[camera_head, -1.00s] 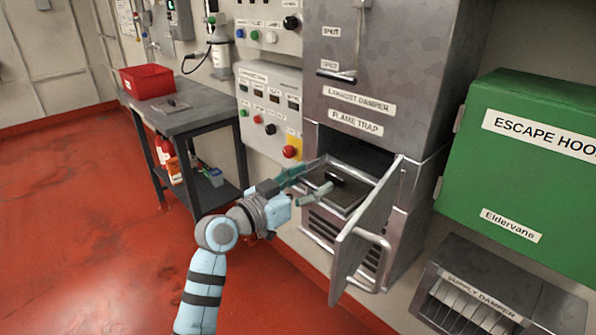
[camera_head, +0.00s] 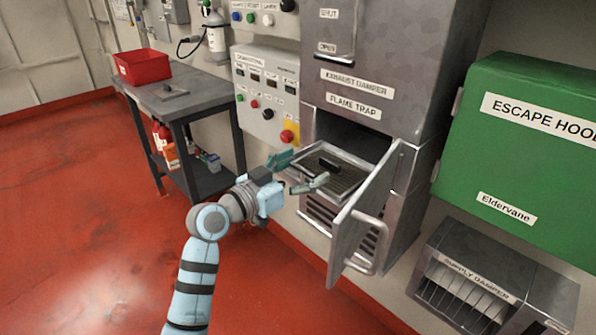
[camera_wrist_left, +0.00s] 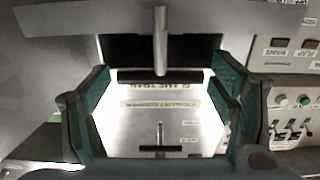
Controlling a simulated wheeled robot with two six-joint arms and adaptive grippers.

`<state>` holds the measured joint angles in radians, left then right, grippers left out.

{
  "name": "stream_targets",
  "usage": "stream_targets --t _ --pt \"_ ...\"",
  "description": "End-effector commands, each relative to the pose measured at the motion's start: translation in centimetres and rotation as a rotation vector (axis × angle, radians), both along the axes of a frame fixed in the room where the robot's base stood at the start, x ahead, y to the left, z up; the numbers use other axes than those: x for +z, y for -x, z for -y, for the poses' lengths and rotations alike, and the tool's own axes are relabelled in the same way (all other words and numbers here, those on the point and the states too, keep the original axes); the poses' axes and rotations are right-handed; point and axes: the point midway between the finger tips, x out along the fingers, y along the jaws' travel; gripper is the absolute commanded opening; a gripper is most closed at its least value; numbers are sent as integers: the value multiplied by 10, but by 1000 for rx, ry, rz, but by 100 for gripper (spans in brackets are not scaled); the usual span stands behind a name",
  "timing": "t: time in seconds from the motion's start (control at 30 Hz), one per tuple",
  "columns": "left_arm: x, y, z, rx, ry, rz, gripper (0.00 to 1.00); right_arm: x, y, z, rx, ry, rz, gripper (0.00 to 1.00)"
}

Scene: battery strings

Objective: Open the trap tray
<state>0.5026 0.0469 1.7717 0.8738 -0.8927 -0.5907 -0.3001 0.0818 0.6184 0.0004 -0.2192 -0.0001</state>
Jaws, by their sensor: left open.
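The trap tray (camera_head: 345,176) is a metal tray with a mesh top and a black grip (camera_head: 329,165). It sticks out of the dark opening below the flame trap label. My left gripper (camera_head: 304,171) is open at the tray's front left, with its teal fingers spread. I cannot tell whether the fingers touch the tray. The cabinet door (camera_head: 352,225) stands open to the right of the tray. My right gripper is out of view.
A green escape hood box (camera_head: 510,225) hangs on the right, above the supply damper (camera_head: 470,285). A control panel (camera_head: 265,100) is left of the cabinet. A grey workbench (camera_head: 190,100) bears a red bin (camera_head: 142,68). The red floor is open at left.

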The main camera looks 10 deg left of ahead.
Motion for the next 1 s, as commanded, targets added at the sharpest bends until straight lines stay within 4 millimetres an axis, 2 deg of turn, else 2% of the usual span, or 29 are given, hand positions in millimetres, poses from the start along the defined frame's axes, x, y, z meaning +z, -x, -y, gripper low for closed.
stream_targets --t 0.13,0.4,0.5,0.63,1.0 --pt "-1 18 -13 1 -5 0 78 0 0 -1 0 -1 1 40" --pt "-2 78 -54 -1 -8 -1 78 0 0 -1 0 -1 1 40" --pt "-1 91 -64 1 -7 -1 78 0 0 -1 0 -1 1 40" --pt "0 98 -68 -2 -1 -1 78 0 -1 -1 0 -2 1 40" --pt "0 97 -69 0 8 -3 78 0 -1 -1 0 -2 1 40"
